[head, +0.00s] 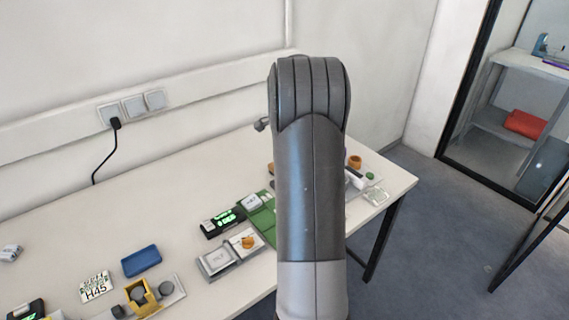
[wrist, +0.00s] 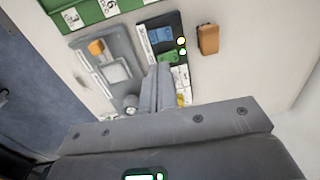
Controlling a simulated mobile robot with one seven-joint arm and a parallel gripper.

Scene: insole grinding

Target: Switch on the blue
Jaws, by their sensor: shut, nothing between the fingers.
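In the wrist view, a dark panel (wrist: 179,75) stands at the upper middle, with a blue part (wrist: 159,35) above a green part (wrist: 168,57). Small yellow and whitish lights show at its right side. My gripper (wrist: 160,68) is shut and empty, its fingertips pointing at the lower left part of the panel and covering some of it. I cannot tell whether they touch it. In the head view my arm hides the gripper and the place it works at. A blue flat box (head: 141,260) lies on the table at the left.
In the wrist view, a grey fixture (wrist: 84,62) with an orange block stands left of the panel; a brown block (wrist: 208,39) lies right. A green numbered board (wrist: 90,14) is above. In the head view, the table (head: 190,185) has free room at the back.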

